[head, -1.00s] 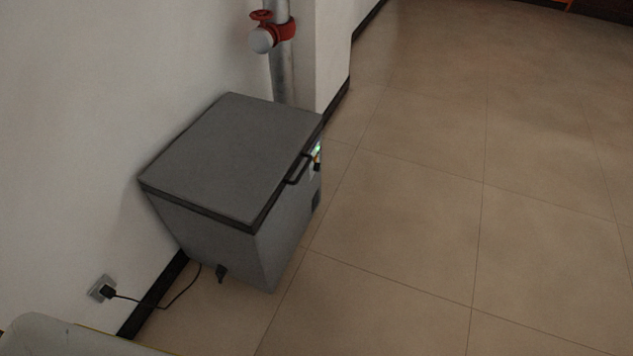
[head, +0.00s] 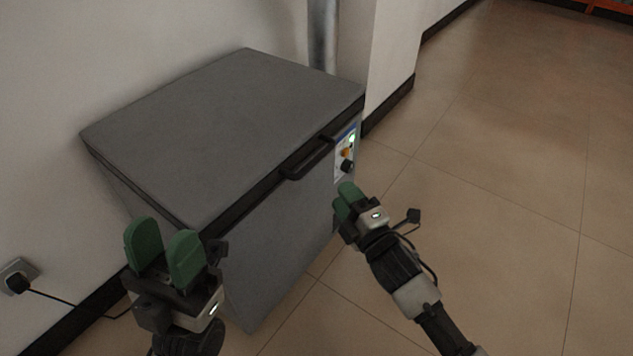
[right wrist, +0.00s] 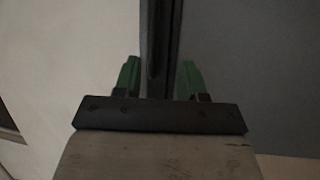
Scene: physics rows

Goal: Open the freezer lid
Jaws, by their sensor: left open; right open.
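The grey chest freezer (head: 285,235) stands against the wall in the head view. Its flat grey lid (head: 225,120) is down and closed. A black bar handle (head: 307,158) sticks out from the lid's front edge. My right gripper (head: 345,198) is open, in front of the freezer, below and to the right of the handle in the picture. In the right wrist view its green fingers (right wrist: 160,80) are apart, with a dark vertical edge strip seen between them. Contact cannot be told. My left gripper (head: 160,255) is open and empty near the freezer's near front corner.
A control panel (head: 346,152) with a green light and knobs is right of the handle. A wall socket (head: 17,277) with a plugged black cord is at the left. A pipe (head: 323,35) stands behind. Tiled floor (head: 500,200) at the right is clear.

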